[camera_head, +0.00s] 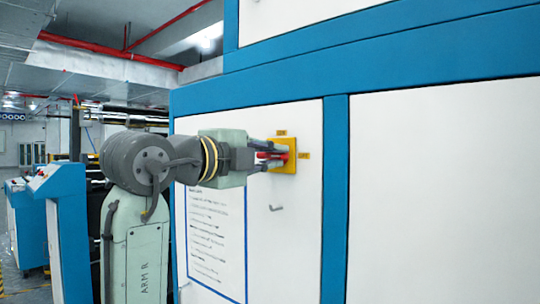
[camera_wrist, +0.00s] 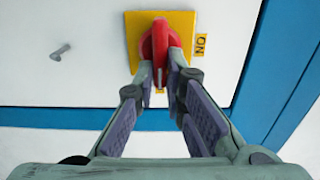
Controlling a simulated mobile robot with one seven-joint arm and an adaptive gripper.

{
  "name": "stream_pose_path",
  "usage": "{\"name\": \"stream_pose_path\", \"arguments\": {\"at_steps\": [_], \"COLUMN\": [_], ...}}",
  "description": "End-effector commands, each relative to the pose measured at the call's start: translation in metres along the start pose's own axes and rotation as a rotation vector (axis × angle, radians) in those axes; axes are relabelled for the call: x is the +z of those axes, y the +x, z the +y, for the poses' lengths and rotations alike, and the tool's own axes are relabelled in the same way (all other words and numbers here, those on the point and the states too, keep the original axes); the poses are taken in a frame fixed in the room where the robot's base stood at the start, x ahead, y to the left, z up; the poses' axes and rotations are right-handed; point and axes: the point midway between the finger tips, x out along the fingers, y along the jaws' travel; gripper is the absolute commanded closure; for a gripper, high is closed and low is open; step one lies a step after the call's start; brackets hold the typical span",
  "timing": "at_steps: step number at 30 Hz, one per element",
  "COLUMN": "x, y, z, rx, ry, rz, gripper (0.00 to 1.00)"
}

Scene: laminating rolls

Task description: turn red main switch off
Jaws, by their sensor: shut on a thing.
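The red main switch (camera_head: 286,156) sits on a square yellow plate (camera_head: 290,167) on the white machine panel. An ON label (camera_head: 281,133) is above the plate and an OFF label (camera_head: 303,154) is to its right. In the wrist view the red handle (camera_wrist: 158,42) runs up and down on the yellow plate (camera_wrist: 133,30), with the ON label (camera_wrist: 201,45) to the right. My gripper (camera_head: 272,152) reaches in from the left and is shut on the red handle. Its fingertips lie on both sides of the handle's lower part in the wrist view.
A small metal hook-like handle (camera_head: 277,208) sticks out of the panel below the switch. A printed notice (camera_head: 217,240) is on the panel under my arm. Blue frame strips (camera_head: 335,190) border the panel. Blue consoles (camera_head: 62,200) stand at the far left.

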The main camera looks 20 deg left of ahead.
Motion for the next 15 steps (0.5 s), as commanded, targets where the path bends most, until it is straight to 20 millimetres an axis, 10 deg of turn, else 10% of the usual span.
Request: {"name": "stream_pose_path", "arguments": {"at_steps": [13,15], "x": [-0.0006,-0.0006], "y": [0.0002,0.0002], "z": [0.0010,0.0010], "rx": [0.002,0.002], "ry": [0.012,0.012], "rz": [0.002,0.002], "gripper": [1.00,0.86]}}
